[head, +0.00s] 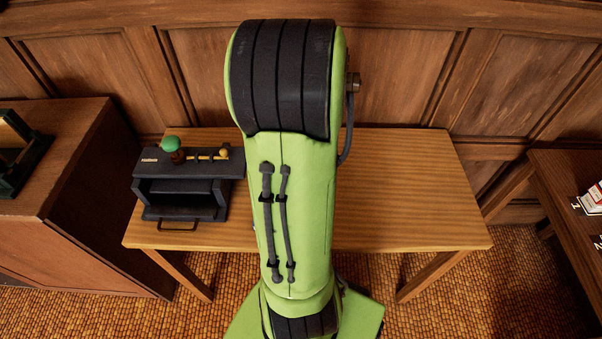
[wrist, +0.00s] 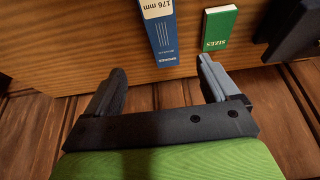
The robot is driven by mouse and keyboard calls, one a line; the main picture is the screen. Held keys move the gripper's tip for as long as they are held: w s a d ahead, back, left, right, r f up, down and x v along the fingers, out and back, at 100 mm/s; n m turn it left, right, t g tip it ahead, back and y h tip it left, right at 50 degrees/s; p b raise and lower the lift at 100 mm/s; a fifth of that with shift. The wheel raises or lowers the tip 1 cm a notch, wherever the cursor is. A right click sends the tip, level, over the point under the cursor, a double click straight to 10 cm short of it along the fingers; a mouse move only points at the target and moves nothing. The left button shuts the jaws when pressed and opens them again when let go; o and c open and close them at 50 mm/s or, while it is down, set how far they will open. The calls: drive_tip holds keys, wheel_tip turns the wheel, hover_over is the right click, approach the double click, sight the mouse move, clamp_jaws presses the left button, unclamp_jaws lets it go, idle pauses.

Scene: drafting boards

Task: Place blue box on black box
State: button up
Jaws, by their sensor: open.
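In the wrist view a blue box (wrist: 163,42) with a pale label marked "176 mm" lies on the wooden table. My gripper (wrist: 162,68) is open and empty, its fingers apart on either side of the blue box's near end. I cannot tell the height between them. A black box-like thing (wrist: 296,28) is cut off at the upper right of the wrist view. In the head view a black box (head: 181,190) with an open front stands on the table's left side. My arm hides the blue box there.
A green box (wrist: 219,29) marked "SIZES" lies just right of the blue box in the wrist view. A green knob (head: 169,144) and small brass parts sit on the black box's top. The table (head: 410,200) is clear right of my arm. A panelled wall stands behind.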

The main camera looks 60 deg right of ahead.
drive_tip(key=b+x, duration=0.1)
drive_tip(key=x, duration=0.4)
drive_tip(key=b+x, duration=0.2)
drive_tip(key=x, duration=0.3)
drive_tip(key=b+x, duration=0.1)
drive_tip(key=x, duration=0.4)
drive_tip(key=shift+w+a+f, duration=0.15)
drive_tip(key=shift+w+f, duration=0.1)
drive_tip(key=shift+r, duration=0.1)
drive_tip(key=c, duration=1.3)
wheel_tip(320, 180, up, 10)
drive_tip(key=p, duration=0.2)
drive_tip(key=shift+p, duration=0.4)
drive_tip(key=shift+c, duration=0.2)
